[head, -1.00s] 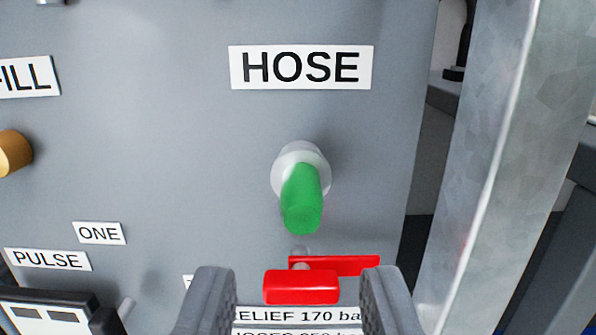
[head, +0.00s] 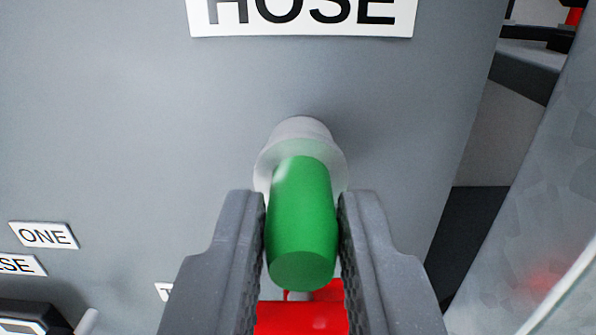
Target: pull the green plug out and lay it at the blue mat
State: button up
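The green plug (head: 302,225) sticks out of a pale round socket (head: 300,165) on the grey panel, below the HOSE label. It points towards me and slightly down. My gripper (head: 302,200) has one finger on each side of the plug, with both inner faces against its sides. The fingertips reach close to the socket's rim. The plug is still seated in the socket; how deep it sits is hidden. The blue mat is not in view.
A red handle (head: 302,317) lies just below the plug, partly hidden between my fingers. The HOSE label (head: 302,15) is above. A galvanised post (head: 545,200) stands to the right of the panel.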

grip_shut()
jog(key=s, duration=0.7)
jog(key=shift+s, duration=0.25)
dwell(2.2)
